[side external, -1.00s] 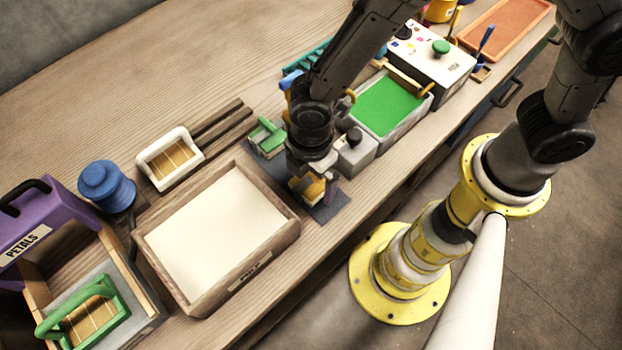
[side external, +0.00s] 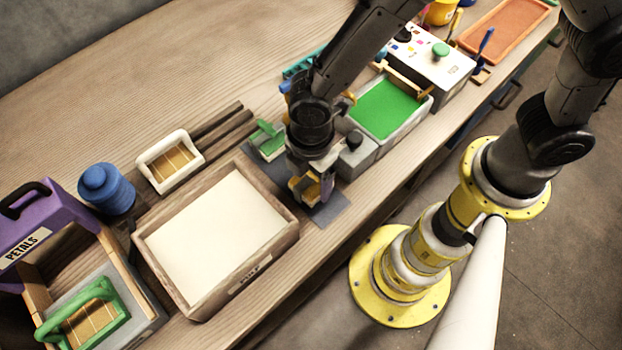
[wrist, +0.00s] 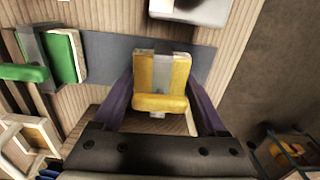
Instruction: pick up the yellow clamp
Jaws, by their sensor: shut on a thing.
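The yellow clamp (wrist: 160,102) is between the two purple fingers of my gripper (wrist: 160,108) in the wrist view, with a finger against each side. In the side view the yellow clamp (side external: 306,188) shows under my wrist, partly hidden by my gripper (side external: 312,188). My gripper is shut on it, over a dark grey mat (side external: 332,209). I cannot tell whether the clamp is clear of the mat.
A green clamp (side external: 268,139) stands on the mat's far end. A grey block with a black knob (side external: 355,152) is close on the right. A wooden tray with a white sheet (side external: 215,235) lies left. A green-topped vat (side external: 390,105) stands beyond the block.

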